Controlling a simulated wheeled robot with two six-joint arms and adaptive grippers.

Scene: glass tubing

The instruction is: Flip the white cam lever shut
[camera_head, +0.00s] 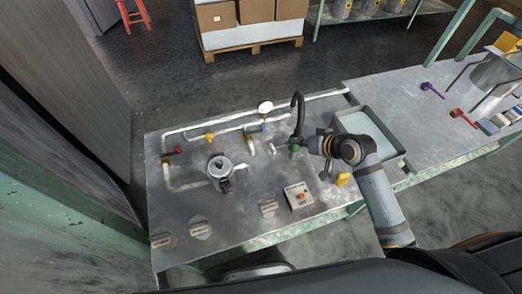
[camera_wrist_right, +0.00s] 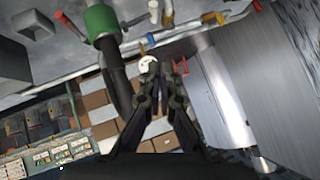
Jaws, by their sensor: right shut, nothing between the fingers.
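A green coupling (camera_head: 294,147) sits on the bench panel at the foot of a black curved hose (camera_head: 298,108). In the right wrist view the green coupling (camera_wrist_right: 101,20) is at the upper left, with the black hose (camera_wrist_right: 116,78) running from it. A small white piece (camera_wrist_right: 153,9) shows to the right of it; I cannot tell whether this is the cam lever. My right gripper (camera_head: 310,144) is beside the coupling, with its arm coming from the right. Its fingers (camera_wrist_right: 162,76) are shut and empty, apart from the coupling in the wrist view. My left gripper is out of view.
A grey tray (camera_head: 366,121) is behind my right arm. White pipes, a gauge (camera_head: 265,107), a round metal pot-like fitting (camera_head: 220,167) and a control box with a red button (camera_head: 299,195) are on the bench.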

